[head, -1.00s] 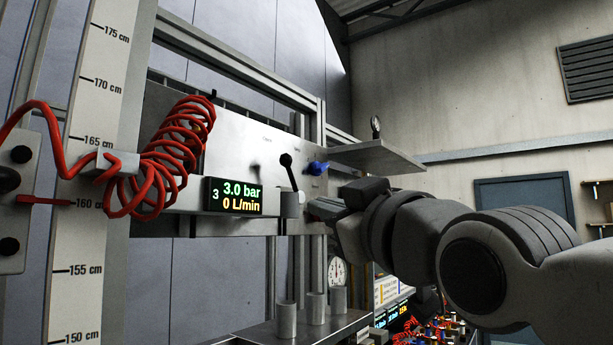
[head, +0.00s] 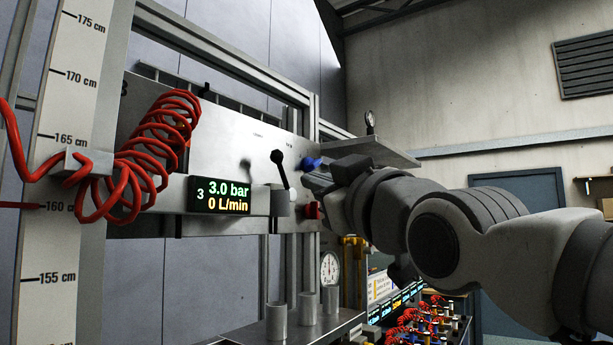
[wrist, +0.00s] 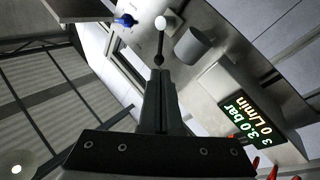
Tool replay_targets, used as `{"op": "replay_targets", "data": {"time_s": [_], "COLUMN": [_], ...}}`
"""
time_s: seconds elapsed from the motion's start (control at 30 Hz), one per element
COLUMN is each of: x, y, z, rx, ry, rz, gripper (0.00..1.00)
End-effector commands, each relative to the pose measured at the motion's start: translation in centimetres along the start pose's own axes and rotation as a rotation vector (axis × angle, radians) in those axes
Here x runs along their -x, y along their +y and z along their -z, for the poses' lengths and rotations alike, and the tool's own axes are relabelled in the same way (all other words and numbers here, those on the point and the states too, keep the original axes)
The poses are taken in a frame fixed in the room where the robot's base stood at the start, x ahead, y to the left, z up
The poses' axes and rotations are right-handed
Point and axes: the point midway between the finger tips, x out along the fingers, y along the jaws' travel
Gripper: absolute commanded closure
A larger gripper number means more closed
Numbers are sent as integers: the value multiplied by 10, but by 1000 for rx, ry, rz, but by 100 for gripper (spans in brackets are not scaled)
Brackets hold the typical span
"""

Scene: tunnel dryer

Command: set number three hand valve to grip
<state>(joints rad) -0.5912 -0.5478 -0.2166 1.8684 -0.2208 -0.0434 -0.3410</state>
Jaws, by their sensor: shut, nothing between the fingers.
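The number three display (head: 220,195) reads 3.0 bar and 0 L/min; it also shows in the wrist view (wrist: 252,118). Right of it, a hand valve lever (head: 280,170) with a black knob leans up and slightly left on the panel. In the wrist view the lever (wrist: 160,40) has its black knob just beyond my fingertips. My gripper (head: 309,180) is shut and empty, right of the lever and close to it; it also shows in the wrist view (wrist: 160,75). Whether it touches the knob I cannot tell. The valve's position labels are too small to read.
A blue knob (head: 311,162) sits right of the lever, and a grey cylinder (head: 281,203) below it. A red knob (head: 312,210) is under my gripper. A shelf (head: 370,152) juts out behind my gripper. A coiled red hose (head: 150,150) hangs at left.

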Motion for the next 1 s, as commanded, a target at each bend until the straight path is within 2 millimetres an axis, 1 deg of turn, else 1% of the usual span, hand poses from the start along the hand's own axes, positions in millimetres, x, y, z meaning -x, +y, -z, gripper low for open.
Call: {"op": "replay_targets", "data": {"time_s": [0.03,0.3,0.5,0.6,0.7,1.0], "x": [-12,-62,-92,-101,-107,-109], "y": [0,0,0,0,0,0], "z": [2,2,3,2,1,0], "rx": [0,0,0,0,0,0], "ry": [-3,-2,0,0,0,1], "rz": [3,3,2,2,1,0], "gripper": [100,100,100,100,100,100]}}
